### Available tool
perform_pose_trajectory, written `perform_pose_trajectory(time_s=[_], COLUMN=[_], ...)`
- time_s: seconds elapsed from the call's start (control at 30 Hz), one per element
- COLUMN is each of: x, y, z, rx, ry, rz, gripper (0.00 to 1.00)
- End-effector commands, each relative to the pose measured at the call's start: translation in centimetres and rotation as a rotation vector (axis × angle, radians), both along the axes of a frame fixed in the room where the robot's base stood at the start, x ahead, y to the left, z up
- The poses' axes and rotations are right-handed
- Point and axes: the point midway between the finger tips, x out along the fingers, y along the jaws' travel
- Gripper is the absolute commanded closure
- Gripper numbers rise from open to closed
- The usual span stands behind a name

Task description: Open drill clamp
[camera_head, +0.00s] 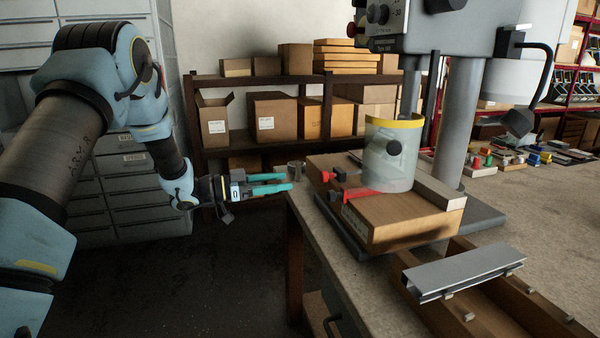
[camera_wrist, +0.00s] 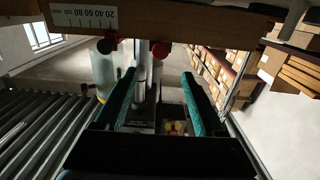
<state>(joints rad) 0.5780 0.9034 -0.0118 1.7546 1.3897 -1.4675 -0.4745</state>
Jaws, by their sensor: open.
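The drill clamp shows as red parts on the wooden block (camera_head: 405,222) under the drill: a small red handle (camera_head: 327,176) at its left end and a longer red bar (camera_head: 350,192) running right below the clear guard. My gripper (camera_head: 291,182) is open and empty, with teal fingers pointing right, just left of these red parts and apart from them. In the wrist view the open fingers (camera_wrist: 158,73) frame the drill area. The clamp's jaws are not clearly visible.
The drill press column (camera_head: 462,120) and clear guard (camera_head: 390,155) with yellow rim stand over the block. A silver profile (camera_head: 464,272) lies on a wooden fixture at the front right. Shelves with boxes (camera_head: 272,117) stand behind. The floor left of the bench is clear.

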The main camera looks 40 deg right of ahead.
Motion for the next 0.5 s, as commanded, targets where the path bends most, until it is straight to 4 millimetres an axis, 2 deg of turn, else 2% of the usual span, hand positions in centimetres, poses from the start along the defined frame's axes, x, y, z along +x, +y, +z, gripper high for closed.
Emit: perform_pose_trajectory(time_s=[0.5], x=[-3.1], y=[-7.9], z=[0.3], rx=[0.001], ry=[-0.001], rz=[0.002], gripper=[0.29])
